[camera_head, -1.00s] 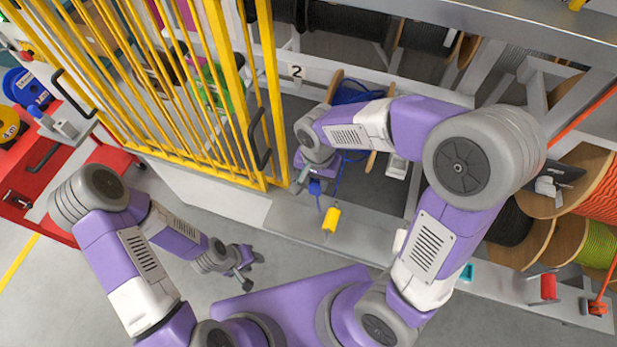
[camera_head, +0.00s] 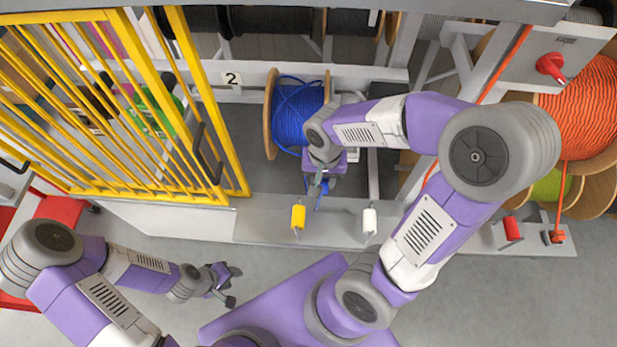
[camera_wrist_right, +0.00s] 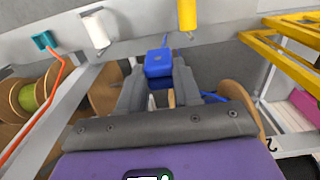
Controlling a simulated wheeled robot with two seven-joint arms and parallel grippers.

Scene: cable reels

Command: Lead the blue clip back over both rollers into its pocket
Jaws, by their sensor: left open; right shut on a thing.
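My right gripper (camera_head: 318,186) is shut on the blue clip (camera_wrist_right: 159,65), which sits between its fingertips in the wrist view. It is behind the front rail, between the yellow roller (camera_head: 297,217) and the white roller (camera_head: 369,220), nearer the yellow one. Blue cable (camera_wrist_right: 214,97) shows beside the gripper, and a short blue piece shows beyond the clip. The blue reel (camera_head: 291,112) stands behind, partly hidden by my right arm. A teal holder (camera_wrist_right: 43,40) is on the rail past the white roller; my arm hides it in the head view. My left gripper (camera_head: 228,284) is open and empty.
A yellow barred gate (camera_head: 199,100) stands open on the left. Orange cable (camera_head: 562,195) runs to a red roller (camera_head: 512,228) area at the rail's right end. The orange reel (camera_head: 582,105) is at right. Floor in front of the rail is clear.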

